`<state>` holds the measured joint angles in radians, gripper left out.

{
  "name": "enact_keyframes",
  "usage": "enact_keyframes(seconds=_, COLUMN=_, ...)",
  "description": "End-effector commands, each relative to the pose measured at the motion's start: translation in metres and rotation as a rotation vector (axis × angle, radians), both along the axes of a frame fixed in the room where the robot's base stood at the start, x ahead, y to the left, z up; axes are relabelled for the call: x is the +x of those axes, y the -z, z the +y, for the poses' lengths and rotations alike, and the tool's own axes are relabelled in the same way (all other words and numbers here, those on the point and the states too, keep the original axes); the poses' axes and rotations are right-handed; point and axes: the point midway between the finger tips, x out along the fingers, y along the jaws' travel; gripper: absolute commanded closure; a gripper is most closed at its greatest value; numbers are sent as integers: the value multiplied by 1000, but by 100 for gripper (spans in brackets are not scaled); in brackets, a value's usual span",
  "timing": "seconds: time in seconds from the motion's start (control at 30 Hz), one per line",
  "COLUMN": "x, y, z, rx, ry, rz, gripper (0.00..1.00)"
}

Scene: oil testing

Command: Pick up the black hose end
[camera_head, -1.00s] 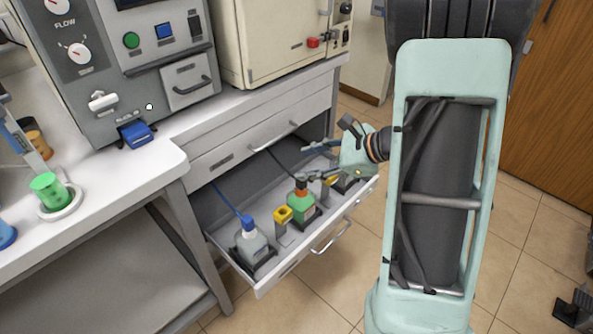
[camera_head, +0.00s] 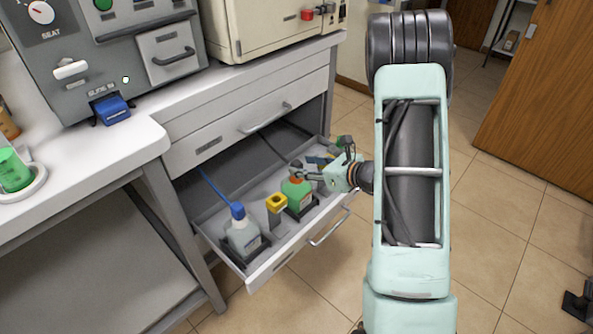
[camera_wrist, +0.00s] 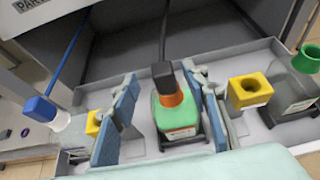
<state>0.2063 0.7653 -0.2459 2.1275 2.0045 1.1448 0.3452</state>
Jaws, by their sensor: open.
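The black hose end (camera_wrist: 162,73) sits on the orange neck of a green bottle (camera_wrist: 176,115), roughly centred in the wrist view. A black hose (camera_wrist: 163,35) runs back from it. The green bottle stands in the open drawer in the head view (camera_head: 297,196); my gripper partly hides its top there. My gripper (camera_wrist: 163,100) is open, with one blue-grey finger pad on each side of the hose end and bottle neck in the wrist view. No contact is visible. In the head view my gripper (camera_head: 305,172) reaches over the drawer from the right.
A white bottle with a blue cap (camera_head: 242,235) and blue hose stands at the drawer's left. A yellow-topped holder (camera_head: 277,206) is between the bottles. Another yellow-topped holder (camera_wrist: 249,91) and a green-capped bottle (camera_wrist: 291,90) are to the right. The open drawer's front (camera_head: 270,268) borders clear floor.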

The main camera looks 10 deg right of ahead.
Motion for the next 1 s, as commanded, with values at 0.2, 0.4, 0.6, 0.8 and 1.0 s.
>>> enact_keyframes(seconds=0.2, x=25, y=19, z=16, rx=-1, ry=-5, rz=0, gripper=58)
enact_keyframes(seconds=0.4, x=33, y=22, z=20, rx=-1, ry=-1, rz=1, gripper=58)
enact_keyframes(seconds=0.6, x=33, y=21, z=20, rx=-1, ry=-1, rz=1, gripper=62)
enact_keyframes(seconds=0.8, x=33, y=21, z=20, rx=-1, ry=-1, rz=1, gripper=84)
enact_keyframes(seconds=1.0, x=33, y=21, z=20, rx=-1, ry=-2, rz=-1, gripper=100)
